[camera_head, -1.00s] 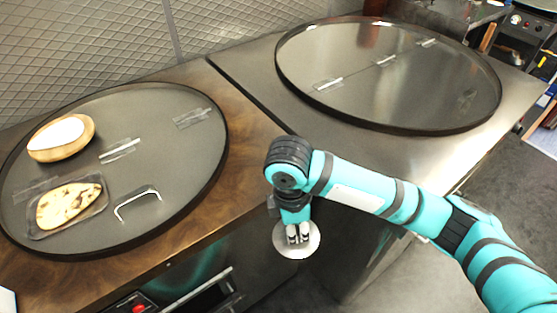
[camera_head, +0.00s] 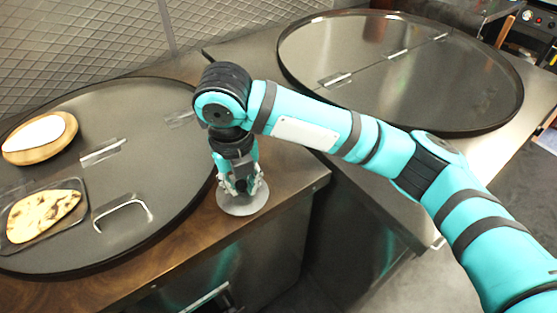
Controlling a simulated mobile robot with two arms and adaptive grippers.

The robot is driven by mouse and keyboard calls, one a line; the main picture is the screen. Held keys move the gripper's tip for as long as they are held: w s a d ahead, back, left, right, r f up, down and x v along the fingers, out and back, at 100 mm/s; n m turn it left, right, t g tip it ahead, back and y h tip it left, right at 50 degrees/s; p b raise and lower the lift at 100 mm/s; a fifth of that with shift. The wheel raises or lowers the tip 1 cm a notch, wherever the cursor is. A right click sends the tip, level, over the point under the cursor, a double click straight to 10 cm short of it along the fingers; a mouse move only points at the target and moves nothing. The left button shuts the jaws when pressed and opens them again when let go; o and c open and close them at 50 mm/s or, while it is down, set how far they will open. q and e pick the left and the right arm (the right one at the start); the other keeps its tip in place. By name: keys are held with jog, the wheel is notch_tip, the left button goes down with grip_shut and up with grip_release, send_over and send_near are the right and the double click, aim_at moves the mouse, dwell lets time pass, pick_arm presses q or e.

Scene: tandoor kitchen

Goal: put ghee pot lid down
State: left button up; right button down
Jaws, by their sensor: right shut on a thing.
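The ghee pot lid (camera_head: 243,207) is a grey metal disc under my right gripper (camera_head: 241,186). My right gripper points down and is shut on the lid from above. The lid is at the right edge of the wooden counter (camera_head: 290,176), just right of the left round tandoor cover. I cannot tell whether it touches the wood or hangs slightly above it. The ghee pot is not seen. My left gripper is not in view.
The left round cover (camera_head: 140,180) has a raised handle (camera_head: 124,208). On it are a flatbread (camera_head: 44,213) on a dark tray and a white-topped round wooden piece (camera_head: 40,135). A second round cover (camera_head: 420,85) lies on the steel counter at right. Some bare wood lies in front.

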jog(key=p, duration=0.2)
send_over(279, 170)
jog(key=shift+s+f, duration=0.15)
jog(key=shift+f, duration=2.2)
jog(key=shift+f, duration=0.1)
jog(key=c, duration=1.2)
grip_release()
jog(key=r, duration=0.8)
jog(key=s+r+b, duration=0.1)
jog(key=r, duration=0.3)
jog(key=shift+r, duration=0.1)
jog(key=shift+s, duration=0.1)
